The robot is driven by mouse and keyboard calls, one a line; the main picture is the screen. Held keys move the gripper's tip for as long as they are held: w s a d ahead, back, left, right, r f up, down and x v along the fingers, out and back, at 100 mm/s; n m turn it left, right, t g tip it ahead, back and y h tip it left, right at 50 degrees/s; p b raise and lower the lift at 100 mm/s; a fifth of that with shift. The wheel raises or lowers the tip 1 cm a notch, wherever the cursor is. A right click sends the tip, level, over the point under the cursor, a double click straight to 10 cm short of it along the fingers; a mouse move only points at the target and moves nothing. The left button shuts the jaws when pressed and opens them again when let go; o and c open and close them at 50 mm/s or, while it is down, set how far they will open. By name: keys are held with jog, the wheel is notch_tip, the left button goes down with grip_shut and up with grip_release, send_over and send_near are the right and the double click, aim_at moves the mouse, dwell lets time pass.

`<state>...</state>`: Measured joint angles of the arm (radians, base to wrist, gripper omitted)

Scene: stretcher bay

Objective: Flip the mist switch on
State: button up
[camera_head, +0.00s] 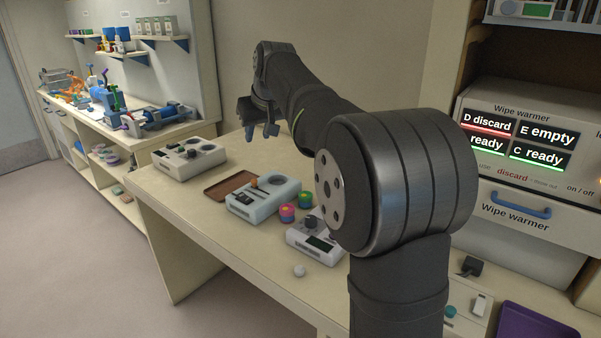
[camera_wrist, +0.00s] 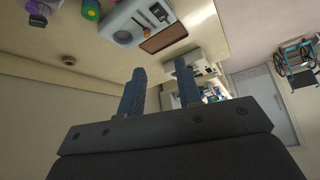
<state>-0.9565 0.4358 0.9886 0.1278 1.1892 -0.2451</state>
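Several control boxes stand on the bench, and I can read no mist label on any of them. A pale blue box (camera_head: 265,204) has dark controls and an orange-tipped part on top; it also shows in the wrist view (camera_wrist: 122,30). A white box (camera_head: 190,158) with dark controls stands farther left. Another white box (camera_head: 313,243) with a dark knob and screen is nearer, partly behind my arm. My gripper (camera_head: 259,128) is in the air above the bench, apart from the boxes. Its two fingers show in the wrist view (camera_wrist: 159,82), spread apart with nothing between them.
A brown tray (camera_head: 230,186) lies between the left white box and the pale blue box. A wipe warmer (camera_head: 522,150) stands at right, with a purple tray (camera_head: 535,322) below.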

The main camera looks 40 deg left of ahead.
jog(key=shift+a+f, duration=0.2)
jog(key=shift+f, duration=0.2)
jog(key=c, duration=0.3)
jog(key=a+f+n, duration=0.1)
jog(key=f, duration=0.1)
jog(key=w+a+f+n+g+y, duration=0.1)
jog(key=f, duration=0.2)
jog(key=a+f+g+y, duration=0.1)
jog(key=a+f, duration=0.1)
jog(key=shift+w+f+n, duration=0.15)
jog(key=shift+w+n, duration=0.2)
jog(key=shift+n, duration=0.05)
grip_shut()
jog(key=w+a+f+n+y, duration=0.1)
jog(key=w+a+f+y, duration=0.1)
jog(key=w+f, duration=0.3)
jog(key=shift+a+f+n+y, duration=0.35)
jog(key=shift+f+y, duration=0.15)
jog(key=shift+f, duration=1.25)
